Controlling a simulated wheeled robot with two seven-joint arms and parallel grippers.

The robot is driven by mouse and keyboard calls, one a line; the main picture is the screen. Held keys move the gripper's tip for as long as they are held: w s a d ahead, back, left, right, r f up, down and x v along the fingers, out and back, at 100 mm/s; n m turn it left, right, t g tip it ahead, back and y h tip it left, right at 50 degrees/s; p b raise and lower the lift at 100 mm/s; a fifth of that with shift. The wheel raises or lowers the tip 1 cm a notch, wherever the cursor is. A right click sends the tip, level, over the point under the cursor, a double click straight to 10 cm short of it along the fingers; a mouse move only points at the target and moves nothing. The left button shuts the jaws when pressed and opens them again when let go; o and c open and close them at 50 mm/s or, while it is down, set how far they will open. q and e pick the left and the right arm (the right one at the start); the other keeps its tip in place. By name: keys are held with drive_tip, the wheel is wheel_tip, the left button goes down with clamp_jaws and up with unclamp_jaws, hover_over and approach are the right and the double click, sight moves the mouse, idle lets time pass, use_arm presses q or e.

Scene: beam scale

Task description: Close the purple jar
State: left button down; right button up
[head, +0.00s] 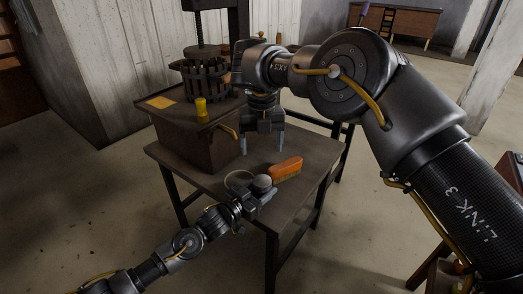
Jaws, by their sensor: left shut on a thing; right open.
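No purple jar can be made out on the table. My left gripper (260,190) is low over the near edge of the dark table (205,172). It is shut on a small round grey thing (262,182), perhaps a lid; my gripper partly hides it. My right gripper (263,146) points down above the table, open and empty, with its two fingers apart. It is behind the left gripper and the orange brush.
An orange brush (286,168) lies right of the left gripper. A thin pale ring (238,180) lies just left of it. A wooden chest (195,142) behind carries a yellow cylinder (201,106), a yellow sheet (160,102) and a slatted dark press basket (205,80).

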use_arm(q)
drive_tip(key=shift+c, duration=2.3)
unclamp_jaws()
drive_tip(key=p+v, duration=0.1)
drive_tip(key=v, duration=1)
drive_tip(key=shift+p, duration=0.35)
drive_tip(key=shift+d, duration=0.1)
